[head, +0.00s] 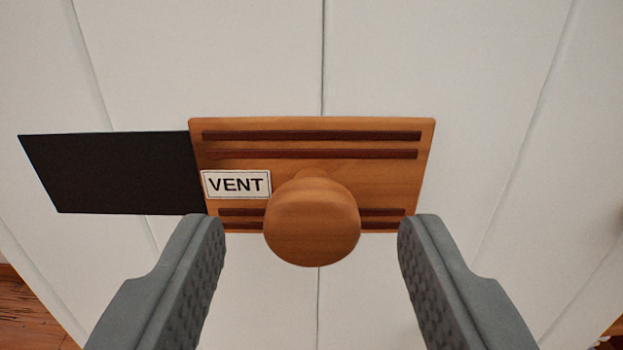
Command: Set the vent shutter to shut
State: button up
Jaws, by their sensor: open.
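The vent shutter (300,172) is a wooden panel with dark slats on a white panelled wall, in the middle of the head view. It carries a white label reading VENT (236,184) and a round wooden knob (312,222) at its lower middle. A black rectangular opening (115,172) shows uncovered to the left of the shutter. My gripper (312,235) is open, with one grey finger on each side of the knob. Clear gaps show between the knob and both fingers. Whether the fingertips reach as deep as the knob is hard to tell.
The white wall boards (500,90) are bare to the right of the shutter and above it. A bit of wooden floor (30,315) shows at the lower left. No loose objects stand near the gripper.

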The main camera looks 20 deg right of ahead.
jog(key=shift+w+d, duration=0.15)
jog(key=shift+w, duration=0.4)
grip_shut()
jog(key=w+a, duration=0.1)
jog(key=a, duration=0.2)
jog(key=w+a, duration=0.1)
jog(key=a, duration=0.1)
jog(key=w+a, duration=0.1)
jog(key=a, duration=0.2)
jog(key=shift+a, duration=0.35)
grip_release()
jog(key=shift+s, duration=0.1)
